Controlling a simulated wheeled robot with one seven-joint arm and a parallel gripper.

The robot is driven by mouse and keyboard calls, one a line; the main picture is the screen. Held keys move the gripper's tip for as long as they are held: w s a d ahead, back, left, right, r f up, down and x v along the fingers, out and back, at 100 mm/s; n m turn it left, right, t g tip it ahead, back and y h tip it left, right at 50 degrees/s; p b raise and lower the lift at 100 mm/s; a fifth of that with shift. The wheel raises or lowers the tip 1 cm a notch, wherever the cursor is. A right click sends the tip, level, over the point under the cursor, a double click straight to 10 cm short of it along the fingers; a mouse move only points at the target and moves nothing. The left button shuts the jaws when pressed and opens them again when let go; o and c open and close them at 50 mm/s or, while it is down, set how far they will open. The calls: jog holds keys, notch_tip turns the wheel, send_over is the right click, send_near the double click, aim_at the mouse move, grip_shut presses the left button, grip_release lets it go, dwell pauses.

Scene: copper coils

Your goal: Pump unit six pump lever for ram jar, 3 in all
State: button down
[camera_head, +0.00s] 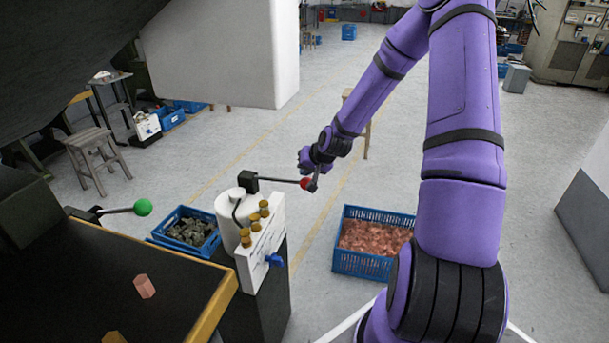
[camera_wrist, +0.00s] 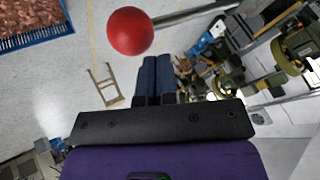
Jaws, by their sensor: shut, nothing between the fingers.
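The pump unit (camera_head: 262,245) stands beside the dark bench, with a white front panel, a white cylinder, several brass fittings and a blue tap. Its pump lever (camera_head: 280,180) is a thin rod reaching right from a black block, roughly level, ending in a red ball. In the wrist view, the red ball of the lever (camera_wrist: 130,30) and its rod show beyond the fingertips. My gripper (camera_head: 314,184) is shut and empty, right at the ball end of the lever; I cannot tell if it touches. Its two dark fingers lie together in the wrist view (camera_wrist: 155,78). No unit number is readable.
Blue crates hold grey pieces (camera_head: 190,232) and copper-coloured pieces (camera_head: 375,237) on the floor either side of the unit. A stool (camera_head: 93,150) stands at the left. Open floor lies behind.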

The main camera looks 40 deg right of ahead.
aim_at(308, 181)
jog(key=shift+s+d+f, duration=0.1)
jog(key=shift+s+f, duration=0.05)
jog(key=shift+f, duration=1.05)
jog(key=shift+s+d+f, duration=0.1)
jog(key=shift+s+f, duration=0.05)
jog(key=shift+f, duration=1)
dwell(2.2)
dwell(0.5)
jog(key=shift+w+a+r, duration=0.1)
jog(key=shift+w+r, duration=0.05)
jog(key=shift+r, duration=1.05)
jog(key=shift+w+a+r, duration=0.1)
jog(key=shift+w+r, duration=0.1)
jog(key=shift+r, duration=1)
jog(key=shift+w+a+r, duration=0.1)
jog(key=shift+w+r, duration=0.05)
jog(key=shift+r, duration=1.05)
jog(key=shift+w+a+r, duration=0.15)
jog(key=shift+r, duration=1.1)
jog(key=shift+w+a+r, duration=0.1)
jog(key=shift+r, duration=1.15)
